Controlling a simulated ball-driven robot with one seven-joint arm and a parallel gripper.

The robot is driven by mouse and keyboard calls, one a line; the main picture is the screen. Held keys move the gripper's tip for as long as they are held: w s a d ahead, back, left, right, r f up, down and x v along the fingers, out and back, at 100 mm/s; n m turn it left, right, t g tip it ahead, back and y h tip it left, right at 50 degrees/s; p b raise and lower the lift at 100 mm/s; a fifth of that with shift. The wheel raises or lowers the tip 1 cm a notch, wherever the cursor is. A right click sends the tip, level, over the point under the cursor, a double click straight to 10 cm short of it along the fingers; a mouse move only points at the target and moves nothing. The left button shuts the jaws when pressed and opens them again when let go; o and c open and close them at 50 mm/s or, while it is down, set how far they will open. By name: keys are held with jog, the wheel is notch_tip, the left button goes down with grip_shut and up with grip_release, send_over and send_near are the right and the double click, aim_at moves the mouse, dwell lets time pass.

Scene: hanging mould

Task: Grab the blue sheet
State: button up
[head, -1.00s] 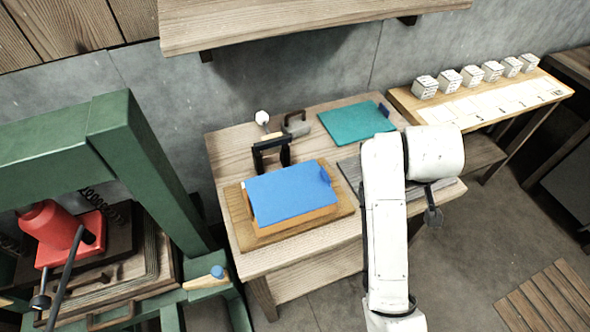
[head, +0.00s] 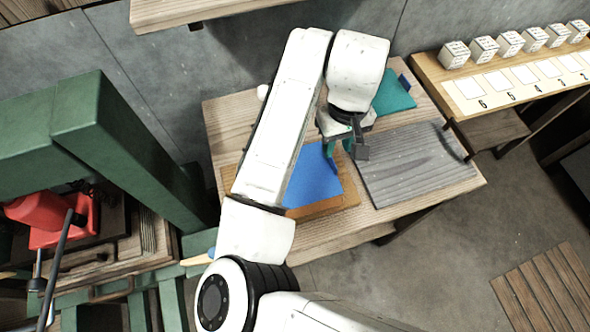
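The blue sheet (head: 314,182) lies flat on a wooden block on the wooden table, in the head view. My arm covers its left part. My gripper (head: 338,147) is over the sheet's far right corner, where the sheet's small upright tab was visible earlier. The fingertips point down close to that corner. Whether they touch the tab, and whether they are open or shut, I cannot tell. The sheet still lies on its block.
A teal sheet (head: 394,96) lies at the table's back right, partly hidden by my arm. A grey ridged board (head: 415,165) lies at right. A shelf with white cubes (head: 483,48) stands far right, and a green press frame (head: 130,150) at left.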

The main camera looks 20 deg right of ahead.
jog(key=shift+w+d+f+p, duration=0.15)
jog(key=shift+f+p, duration=0.15)
jog(key=shift+f, duration=1)
jog(key=shift+w+f+p, duration=0.15)
jog(key=shift+f+p, duration=0.1)
jog(key=shift+f, duration=1.05)
jog(key=shift+w+d+f+p, duration=0.15)
jog(key=shift+f+p, duration=0.15)
jog(key=shift+f, duration=1)
jog(key=shift+a, duration=0.1)
jog(key=shift+c, duration=0.4)
grip_shut()
